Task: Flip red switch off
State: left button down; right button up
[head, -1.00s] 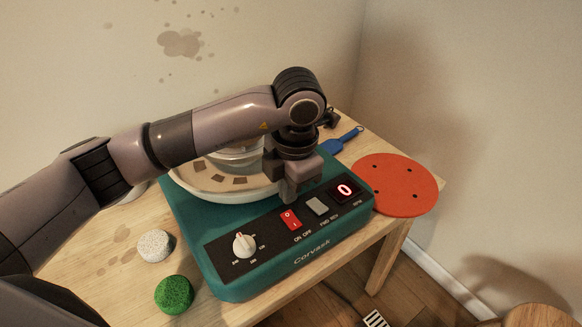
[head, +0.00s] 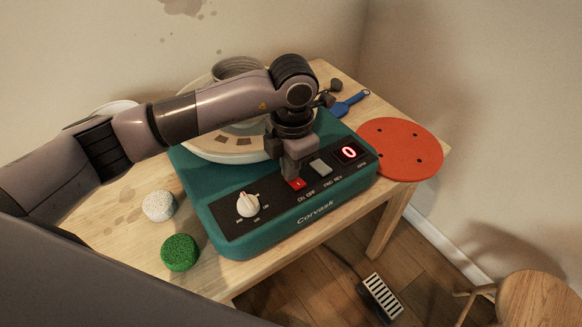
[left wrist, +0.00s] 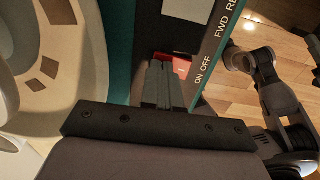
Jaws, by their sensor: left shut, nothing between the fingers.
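The red switch (head: 298,184) is on the dark panel of the teal pottery wheel (head: 232,240), above the ON OFF label. My left gripper (head: 290,177) points down over the switch, shut and empty, hiding its upper part. In the left wrist view, the shut fingers (left wrist: 160,68) reach the switch's edge; part of the red switch (left wrist: 182,66) shows to their right. Whether they touch it I cannot tell. In that view a grey arm, likely my right one, shows at the right; its gripper (left wrist: 238,58) is too small to read.
A red disc (head: 402,148), white sponge (head: 159,205), green sponge (head: 180,252) and blue tool (head: 350,103) surround the wheel. A stool (head: 535,298) stands right.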

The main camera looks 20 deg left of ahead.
pick_arm(q)
jog(key=shift+s+f, duration=0.1)
jog(key=shift+f, duration=0.2)
jog(key=shift+s+d+r, duration=0.1)
jog(key=shift+s+d, duration=0.45)
jog(key=shift+d, duration=0.15)
pick_arm(e)
jog(key=shift+w+a+r, duration=0.1)
jog(key=shift+r, duration=0.3)
pick_arm(q)
jog(key=shift+w+r+p, duration=0.1)
jog(key=shift+r+p, duration=0.2)
jog(key=shift+p, duration=0.1)
notch_tip(320, 180, up, 4)
jog(key=shift+f+p, duration=0.1)
jog(key=shift+p, duration=0.85)
notch_tip(320, 180, up, 4)
notch_tip(320, 180, up, 6)
send_over(295, 183)
jog(key=shift+s+d+b, duration=0.2)
jog(key=shift+d+b, duration=0.05)
jog(key=shift+b, duration=0.2)
pick_arm(e)
jog(key=shift+s+d+r, duration=0.35)
jog(key=shift+s+d, duration=0.4)
jog(key=shift+d, duration=0.1)
